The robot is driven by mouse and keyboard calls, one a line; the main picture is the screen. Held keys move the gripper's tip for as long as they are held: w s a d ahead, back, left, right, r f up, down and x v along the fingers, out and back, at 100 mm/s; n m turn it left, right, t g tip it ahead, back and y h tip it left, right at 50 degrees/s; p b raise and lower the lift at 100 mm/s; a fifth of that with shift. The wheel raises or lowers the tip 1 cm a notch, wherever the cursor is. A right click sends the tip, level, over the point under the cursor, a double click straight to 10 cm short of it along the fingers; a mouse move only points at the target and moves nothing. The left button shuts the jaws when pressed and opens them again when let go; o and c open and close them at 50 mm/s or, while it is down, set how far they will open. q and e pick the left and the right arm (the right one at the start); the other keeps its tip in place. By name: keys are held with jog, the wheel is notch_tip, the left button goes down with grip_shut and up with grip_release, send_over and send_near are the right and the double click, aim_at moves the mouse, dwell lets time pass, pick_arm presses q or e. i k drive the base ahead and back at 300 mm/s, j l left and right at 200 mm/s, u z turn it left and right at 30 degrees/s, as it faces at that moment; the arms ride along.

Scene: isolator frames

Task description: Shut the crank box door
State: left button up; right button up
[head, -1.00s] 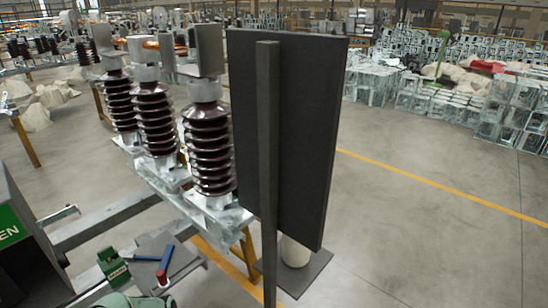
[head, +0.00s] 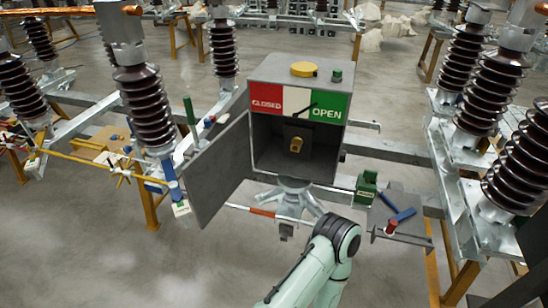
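The grey crank box (head: 262,82) stands near the middle of the head view, with a red CLOSED, white and green OPEN label across its front. Its front is open. The grey door (head: 215,172) hangs from the left side and is swung outward, well apart from the opening. Inside the dark box a brass-coloured fitting (head: 296,144) sits on a plate. A pale green arm link of mine with a dark joint shows at the bottom, below the box and apart from the door. Neither gripper is in view, so what they hold cannot be told.
A shelf (head: 400,230) right of the box carries a green block (head: 366,187) and a red-and-blue tool (head: 398,219). A striped rod (head: 262,212) runs below the door. Brown insulators (head: 147,105) stand on steel beams on both sides. The floor at lower left is clear.

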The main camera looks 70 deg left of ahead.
aim_at(212, 176)
jog(key=k+j+u, duration=0.1)
jog(key=j+u, duration=0.15)
jog(key=u, duration=0.2)
jog(key=j+u, duration=0.25)
jog(key=u, duration=0.2)
jog(key=j+u, duration=0.25)
jog(key=u, duration=0.25)
jog(key=j+u, duration=0.25)
jog(key=u, duration=0.2)
jog(key=i+j+u, duration=0.1)
jog(key=j+u, duration=0.15)
jog(key=u, duration=0.2)
jog(key=i+j+z, duration=0.25)
jog(key=j+z, duration=0.3)
jog(key=i+j+z, duration=0.1)
jog(key=j+z, duration=0.15)
